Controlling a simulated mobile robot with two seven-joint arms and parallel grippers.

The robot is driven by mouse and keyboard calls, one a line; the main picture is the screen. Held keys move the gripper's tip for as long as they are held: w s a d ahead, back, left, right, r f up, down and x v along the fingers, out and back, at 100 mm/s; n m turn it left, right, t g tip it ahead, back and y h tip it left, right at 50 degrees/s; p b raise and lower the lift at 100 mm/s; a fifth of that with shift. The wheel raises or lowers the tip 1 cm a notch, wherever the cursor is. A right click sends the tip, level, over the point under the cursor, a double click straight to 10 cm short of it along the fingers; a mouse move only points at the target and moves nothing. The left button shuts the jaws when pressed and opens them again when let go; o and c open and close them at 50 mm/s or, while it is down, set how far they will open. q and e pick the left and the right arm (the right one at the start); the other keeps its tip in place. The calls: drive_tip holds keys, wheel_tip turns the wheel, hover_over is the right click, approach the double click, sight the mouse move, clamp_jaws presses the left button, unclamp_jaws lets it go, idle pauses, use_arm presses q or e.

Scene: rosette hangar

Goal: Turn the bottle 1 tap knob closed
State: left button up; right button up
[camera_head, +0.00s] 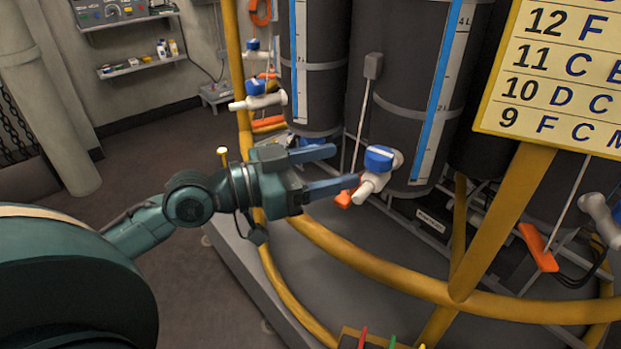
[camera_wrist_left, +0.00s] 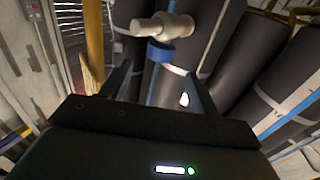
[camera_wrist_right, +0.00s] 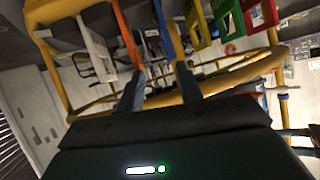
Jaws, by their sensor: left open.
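A white tap (camera_head: 370,187) with a blue knob (camera_head: 379,158) juts from the foot of a dark bottle (camera_head: 400,110) with a blue level strip. No bottle number is readable. My left gripper (camera_head: 343,167) is open and empty, just left of the knob, its fingers pointing at it. One fingertip lies close to the tap; contact cannot be told. In the left wrist view the blue knob (camera_wrist_left: 160,52) and white tap (camera_wrist_left: 162,26) show ahead, between and beyond the fingers. My right gripper (camera_wrist_right: 160,88) is open and empty in its wrist view, away from the tap.
A yellow rail (camera_head: 370,263) curves in front of the bottles. More blue-knobbed taps (camera_head: 256,88) stand at the left, and another tap (camera_head: 600,215) at the right edge. Orange tags (camera_head: 538,247) hang nearby. A lettered board (camera_head: 560,80) blocks the upper right. Floor is clear at left.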

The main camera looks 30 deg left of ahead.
use_arm(q)
drive_tip(key=shift+b+v, duration=0.6)
drive_tip(key=shift+v, duration=0.8)
